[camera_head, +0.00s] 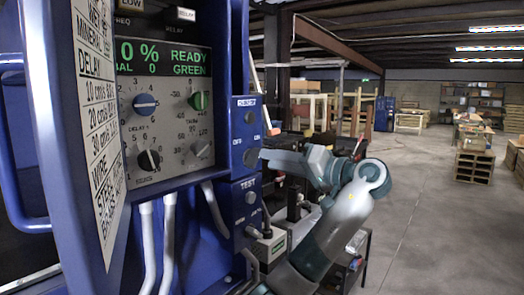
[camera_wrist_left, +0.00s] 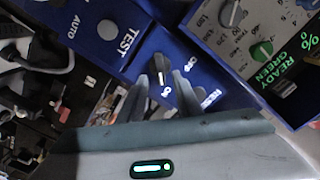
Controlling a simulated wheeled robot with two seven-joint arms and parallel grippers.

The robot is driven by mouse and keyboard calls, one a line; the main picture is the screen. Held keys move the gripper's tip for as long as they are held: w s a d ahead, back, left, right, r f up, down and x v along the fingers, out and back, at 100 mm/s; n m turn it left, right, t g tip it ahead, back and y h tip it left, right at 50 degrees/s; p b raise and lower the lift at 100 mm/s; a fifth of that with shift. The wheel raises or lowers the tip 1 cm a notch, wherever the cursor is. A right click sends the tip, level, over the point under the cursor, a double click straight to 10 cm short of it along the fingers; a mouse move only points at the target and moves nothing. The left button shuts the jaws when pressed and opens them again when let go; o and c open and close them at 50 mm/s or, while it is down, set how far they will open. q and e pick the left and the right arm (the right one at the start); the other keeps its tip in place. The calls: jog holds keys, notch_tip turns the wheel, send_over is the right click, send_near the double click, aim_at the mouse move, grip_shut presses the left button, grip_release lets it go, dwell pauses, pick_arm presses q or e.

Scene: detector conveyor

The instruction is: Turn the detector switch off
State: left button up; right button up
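The detector (camera_head: 115,150) is a tall blue cabinet at the left of the head view, its display reading "READY GREEN". Its switch is a black knob (camera_wrist_left: 160,68) on a blue side panel, between TEST and RESET, with ON and OFF labels beside it in the left wrist view. The knob's pale mark appears to be toward ON. My left gripper (camera_wrist_left: 161,78) is open, with its two dark fingers on either side of the knob. I cannot tell whether they touch it. In the head view the left gripper (camera_head: 264,156) reaches the panel's edge. My right gripper is not in view.
A TEST button (camera_wrist_left: 107,29) is beside the switch. Dials, including a green knob (camera_head: 199,101), are on the front panel. Grey hoses hang below. A dark cart with equipment stands behind my arm. Pallets (camera_head: 474,167) stand far right, with open floor between.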

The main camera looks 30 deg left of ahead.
aim_at(254, 158)
pick_arm(q)
jog(key=a+p, duration=0.1)
jog(key=a, duration=0.3)
jog(key=shift+w+a, duration=0.15)
jog(key=shift+a, duration=0.05)
grip_shut()
